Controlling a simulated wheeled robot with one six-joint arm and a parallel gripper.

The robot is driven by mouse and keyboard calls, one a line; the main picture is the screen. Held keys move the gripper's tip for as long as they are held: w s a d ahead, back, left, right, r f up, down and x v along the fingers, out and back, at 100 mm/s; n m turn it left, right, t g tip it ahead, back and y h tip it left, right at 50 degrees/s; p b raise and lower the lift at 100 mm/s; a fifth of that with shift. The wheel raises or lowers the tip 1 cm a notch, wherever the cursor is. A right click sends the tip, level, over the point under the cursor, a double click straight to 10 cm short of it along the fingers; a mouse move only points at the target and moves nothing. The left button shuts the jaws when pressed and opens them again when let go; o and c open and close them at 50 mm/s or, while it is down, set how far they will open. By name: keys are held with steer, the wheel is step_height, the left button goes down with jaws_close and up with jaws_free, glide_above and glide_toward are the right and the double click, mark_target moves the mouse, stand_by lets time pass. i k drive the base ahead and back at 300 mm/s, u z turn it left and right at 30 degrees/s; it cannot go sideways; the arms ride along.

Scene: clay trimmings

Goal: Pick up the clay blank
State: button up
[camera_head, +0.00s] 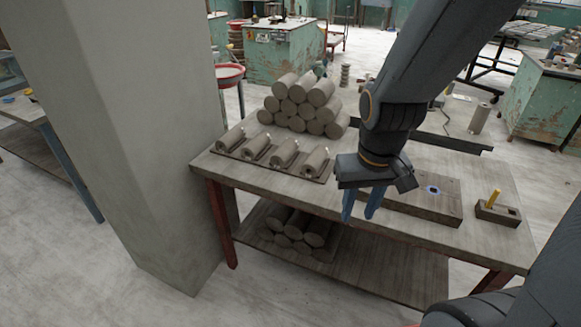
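Grey clay blanks, shaped like cylinders, lie in a stacked pile (298,105) on the back left of the wooden table (440,238). In front of the pile, several more blanks (285,152) lie in a spaced row on a flat board (270,163), each with a small pale tip. Another cylinder (479,118) stands upright at the back right. My gripper (360,210) points down near the table's front edge, to the right of the row. Its two blue fingers are apart, with nothing seen between them. Which blank is meant cannot be told.
A wooden block (420,203) with a blue-ringed hole lies right of my gripper. A small holder (497,213) with a yellow stick stands at the table's right end. More cylinders (295,232) lie on the lower shelf. A thick pillar (130,130) stands close to the table's left end.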

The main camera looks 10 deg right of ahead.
mark_target(284, 154)
steer(key=u, duration=0.5)
steer(key=i, duration=1.2)
steer(key=z, duration=0.3)
